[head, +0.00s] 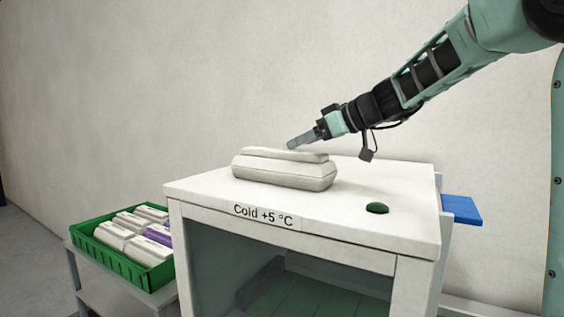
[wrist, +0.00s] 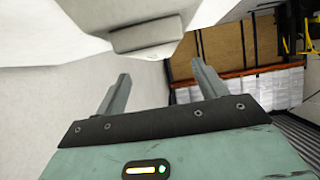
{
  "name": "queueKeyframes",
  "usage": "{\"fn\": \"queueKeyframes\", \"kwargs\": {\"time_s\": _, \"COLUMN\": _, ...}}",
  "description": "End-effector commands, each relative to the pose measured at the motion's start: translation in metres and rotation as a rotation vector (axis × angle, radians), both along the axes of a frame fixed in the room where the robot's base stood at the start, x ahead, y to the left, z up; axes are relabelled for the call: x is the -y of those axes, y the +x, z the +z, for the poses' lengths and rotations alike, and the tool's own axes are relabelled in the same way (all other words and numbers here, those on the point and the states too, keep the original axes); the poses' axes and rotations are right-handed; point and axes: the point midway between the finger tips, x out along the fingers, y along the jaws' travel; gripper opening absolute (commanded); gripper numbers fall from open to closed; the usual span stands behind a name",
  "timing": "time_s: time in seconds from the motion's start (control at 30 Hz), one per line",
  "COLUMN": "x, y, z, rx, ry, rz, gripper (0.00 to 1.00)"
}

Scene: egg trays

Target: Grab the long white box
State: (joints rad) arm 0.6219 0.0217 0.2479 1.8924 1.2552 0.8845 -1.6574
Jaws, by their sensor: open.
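The long white box (head: 284,173) is a pale egg carton lying flat on top of the white cold cabinet (head: 400,222). My gripper (head: 300,141) is above and behind the box in the head view, its fingers near the box's top edge. I cannot tell whether they touch it. In the wrist view my gripper (wrist: 158,76) is open, with its two fingers apart and nothing between them. A pale boxy shape (wrist: 146,36), likely the box, shows beyond the fingertips at the top. The box's far side is hidden in the head view.
A green crate (head: 118,262) with several white cartons and a purple one stands on a grey stand at the lower left. A dark green round object (head: 377,208) is on the cabinet top, right of the box. A blue panel (head: 461,209) juts out at the right.

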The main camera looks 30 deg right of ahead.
Motion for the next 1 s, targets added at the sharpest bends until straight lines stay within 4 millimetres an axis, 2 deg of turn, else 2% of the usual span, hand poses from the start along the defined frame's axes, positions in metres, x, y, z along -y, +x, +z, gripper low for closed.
{"fn": "queueKeyframes", "kwargs": {"time_s": 0.17, "x": -0.006, "y": 0.009, "z": -0.004, "rx": -0.003, "ry": 0.003, "rz": 0.000, "gripper": 0.71}}
{"fn": "queueKeyframes", "kwargs": {"time_s": 0.43, "x": -0.021, "y": 0.035, "z": -0.021, "rx": -0.002, "ry": 0.003, "rz": -0.001, "gripper": 0.71}}
{"fn": "queueKeyframes", "kwargs": {"time_s": 0.77, "x": -0.025, "y": 0.040, "z": -0.026, "rx": 0.000, "ry": 0.000, "rz": -0.001, "gripper": 0.71}}
{"fn": "queueKeyframes", "kwargs": {"time_s": 1.0, "x": -0.024, "y": 0.040, "z": -0.026, "rx": 0.000, "ry": 0.000, "rz": -0.001, "gripper": 0.04}}
